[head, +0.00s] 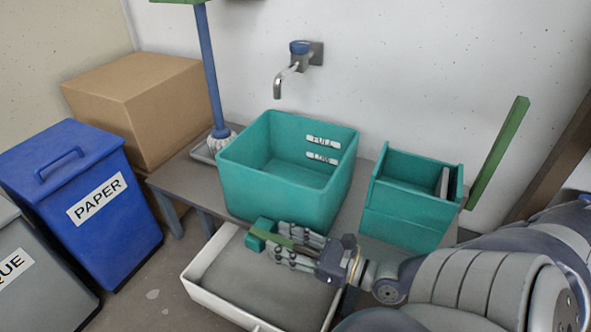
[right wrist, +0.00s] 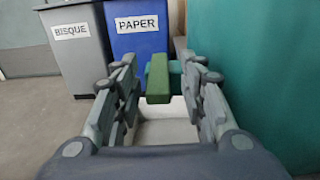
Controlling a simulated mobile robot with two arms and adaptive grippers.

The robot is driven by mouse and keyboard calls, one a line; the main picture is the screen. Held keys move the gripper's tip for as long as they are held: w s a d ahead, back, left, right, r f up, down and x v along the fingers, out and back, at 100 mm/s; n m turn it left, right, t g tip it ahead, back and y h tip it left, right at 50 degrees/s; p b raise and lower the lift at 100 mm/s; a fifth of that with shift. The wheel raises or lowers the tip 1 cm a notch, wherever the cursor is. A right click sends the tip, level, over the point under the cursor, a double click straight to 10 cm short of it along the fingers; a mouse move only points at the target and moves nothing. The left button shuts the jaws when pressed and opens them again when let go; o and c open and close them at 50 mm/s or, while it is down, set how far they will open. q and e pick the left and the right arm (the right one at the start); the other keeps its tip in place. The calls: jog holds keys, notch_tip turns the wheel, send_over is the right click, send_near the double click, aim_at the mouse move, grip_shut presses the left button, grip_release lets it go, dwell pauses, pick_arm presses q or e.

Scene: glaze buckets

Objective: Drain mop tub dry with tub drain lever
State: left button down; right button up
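The teal mop tub (head: 243,185) stands on a grey bench against the wall, with FULL and LOW labels on its inner wall. I cannot tell a water level inside it. A green drain lever (right wrist: 158,80) sticks out from the tub's lower front, above a white-rimmed catch basin (head: 198,296). My right gripper (head: 280,247) is at the lever from the right. In the right wrist view its two fingers (right wrist: 160,85) are spread on both sides of the lever, with a gap visible; it is not clamped. My left gripper is not in view.
A smaller teal bucket (head: 408,222) with a long green handle (head: 498,152) stands to the right, near my right arm. A tap (head: 283,80) is on the wall. A blue-handled mop (head: 212,85), cardboard box (head: 140,100), blue PAPER bin (head: 80,165) and grey bin (head: 40,270) are left.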

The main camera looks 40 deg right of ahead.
jog(key=v, duration=1.1)
jog(key=shift+s, duration=0.4)
jog(key=shift+d, duration=0.1)
dwell(0.4)
